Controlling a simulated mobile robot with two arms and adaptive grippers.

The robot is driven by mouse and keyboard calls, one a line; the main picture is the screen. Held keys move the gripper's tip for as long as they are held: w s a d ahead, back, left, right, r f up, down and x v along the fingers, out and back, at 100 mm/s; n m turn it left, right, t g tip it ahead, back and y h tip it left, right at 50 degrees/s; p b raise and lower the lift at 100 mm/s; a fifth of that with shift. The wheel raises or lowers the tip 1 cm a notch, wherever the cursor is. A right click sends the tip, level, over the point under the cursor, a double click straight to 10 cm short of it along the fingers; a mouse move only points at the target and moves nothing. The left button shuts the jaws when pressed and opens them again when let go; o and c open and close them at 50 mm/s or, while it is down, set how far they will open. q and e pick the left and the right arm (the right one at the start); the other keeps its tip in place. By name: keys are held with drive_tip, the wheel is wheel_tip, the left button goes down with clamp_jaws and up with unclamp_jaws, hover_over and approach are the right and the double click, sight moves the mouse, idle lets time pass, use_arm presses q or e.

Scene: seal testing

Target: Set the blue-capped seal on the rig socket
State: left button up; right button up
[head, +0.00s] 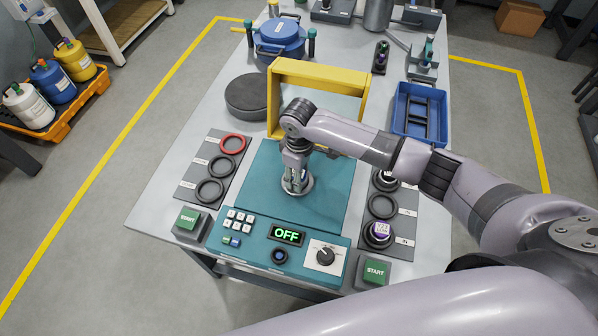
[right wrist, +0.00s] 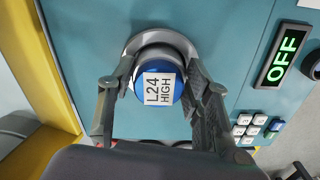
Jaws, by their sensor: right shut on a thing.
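The blue-capped seal (right wrist: 166,90), labelled "L24 HIGH", is between the fingers of my right gripper (right wrist: 158,92) in the right wrist view. The gripper is shut on its sides. The grey round rig socket (right wrist: 150,36) shows just behind the seal, on the teal plate. In the head view my right gripper (head: 297,180) points down at the socket, and the seal is mostly hidden by it. I cannot tell whether the seal rests on the socket or is slightly above it. My left gripper is not in view.
A yellow frame (head: 318,70) stands behind the gripper. The control panel's display (head: 286,234) reads OFF. A left mat holds a red ring (head: 232,144) and black rings; a right mat holds a purple-capped seal (head: 380,232). A blue bin (head: 398,122) stands right. Green START buttons flank the panel.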

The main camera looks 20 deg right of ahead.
drive_tip(key=shift+f, duration=0.15)
drive_tip(key=o, duration=1.5)
drive_tip(key=shift+c, duration=0.2)
wheel_tip(320, 180, up, 12)
drive_tip(key=b, duration=0.1)
drive_tip(key=shift+b, duration=0.3)
